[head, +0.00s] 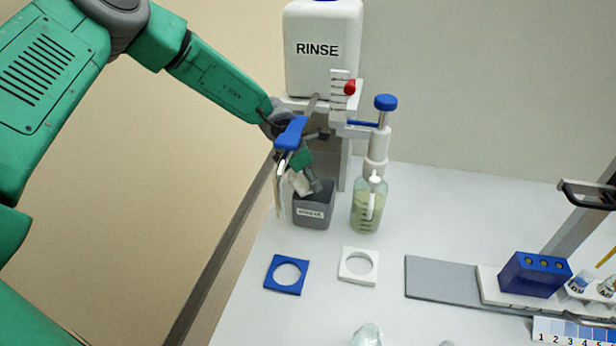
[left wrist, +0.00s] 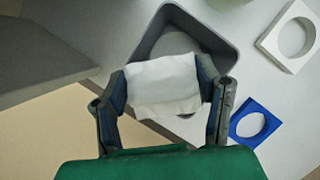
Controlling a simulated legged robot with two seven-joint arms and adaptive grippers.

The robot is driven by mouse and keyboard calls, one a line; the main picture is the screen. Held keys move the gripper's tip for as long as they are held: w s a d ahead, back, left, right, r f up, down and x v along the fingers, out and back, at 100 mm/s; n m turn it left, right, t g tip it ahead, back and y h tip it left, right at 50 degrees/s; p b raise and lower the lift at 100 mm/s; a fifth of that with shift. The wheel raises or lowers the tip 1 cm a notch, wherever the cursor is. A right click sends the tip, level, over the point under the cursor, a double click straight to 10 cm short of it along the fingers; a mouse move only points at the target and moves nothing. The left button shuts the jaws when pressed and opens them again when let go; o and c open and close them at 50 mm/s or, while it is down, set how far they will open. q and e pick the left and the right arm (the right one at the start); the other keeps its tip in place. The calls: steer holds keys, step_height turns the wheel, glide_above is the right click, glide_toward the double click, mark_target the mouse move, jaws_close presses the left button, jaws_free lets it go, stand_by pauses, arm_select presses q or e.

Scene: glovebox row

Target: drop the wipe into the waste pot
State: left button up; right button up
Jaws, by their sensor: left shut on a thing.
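My left gripper (head: 300,178) is shut on the white wipe (left wrist: 163,85), which spans between its two fingers in the left wrist view. The wipe shows only in part in the head view (head: 301,184). The waste pot (head: 314,218) is a grey square pot with a white label, standing on the bench below the rinse stand. In the left wrist view the wipe lies over the near part of the pot's opening, with the pot's grey rim (left wrist: 232,62) around and beyond it. I cannot tell how high the wipe is above the rim. My right gripper is not in view.
The white RINSE tank (head: 322,60) stands behind the pot. A bottle of greenish liquid (head: 367,212) stands close to the pot's right. A blue ring plate (head: 286,275) and a white ring plate (head: 358,265) lie in front. The bench edge is at left.

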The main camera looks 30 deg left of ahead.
arm_select(q)
steer(key=shift+d, duration=0.1)
steer(key=shift+s+a+f, duration=0.1)
steer(key=shift+a+f, duration=0.15)
steer(key=shift+a, duration=0.15)
steer(key=o, duration=0.8)
steer(key=shift+a+f, duration=0.15)
steer(key=shift+a, duration=0.05)
steer(key=shift+o, duration=0.2)
steer(key=shift+d, duration=0.3)
steer(key=shift+d+r, duration=0.1)
steer(key=shift+r, duration=0.4)
steer(key=s+a+b, duration=0.1)
steer(key=s+a, duration=0.5)
steer(key=s, duration=0.4)
steer(key=shift+s+a+r, duration=0.2)
steer(key=shift+s+r, duration=0.15)
steer(key=shift+r, duration=0.1)
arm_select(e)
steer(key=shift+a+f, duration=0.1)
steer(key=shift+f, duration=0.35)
arm_select(q)
steer(key=shift+a, duration=0.25)
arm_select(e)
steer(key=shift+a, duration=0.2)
